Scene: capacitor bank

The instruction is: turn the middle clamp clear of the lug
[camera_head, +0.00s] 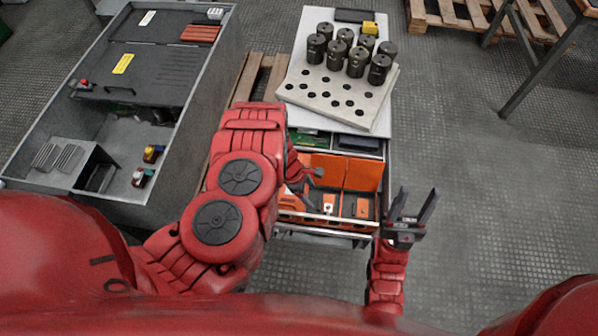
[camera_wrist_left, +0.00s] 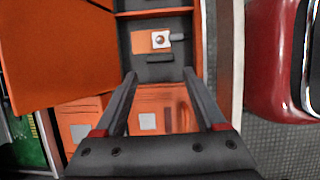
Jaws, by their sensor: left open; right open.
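An open drawer (camera_head: 338,237) in front of me holds orange blocks in compartments divided by orange panels. In the left wrist view, a small pale clamp plate with a round bolt (camera_wrist_left: 161,39) sits on an orange block, with a short dark bar (camera_wrist_left: 178,37) at its right. I cannot tell whether this is the middle clamp or how it overlaps the lug. My left gripper (camera_wrist_left: 160,73) is open and empty, its fingers pointing toward that compartment. In the head view it is partly hidden by my left arm. My right gripper (camera_head: 418,198) is open and empty, right of the drawer.
Upright orange panels (camera_head: 361,171) stand behind the drawer compartments, and one (camera_wrist_left: 60,45) lies close left of my left fingers. Several dark capacitors (camera_head: 357,62) stand on a pale perforated board (camera_head: 345,98). A grey cabinet (camera_head: 215,75) is at left.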

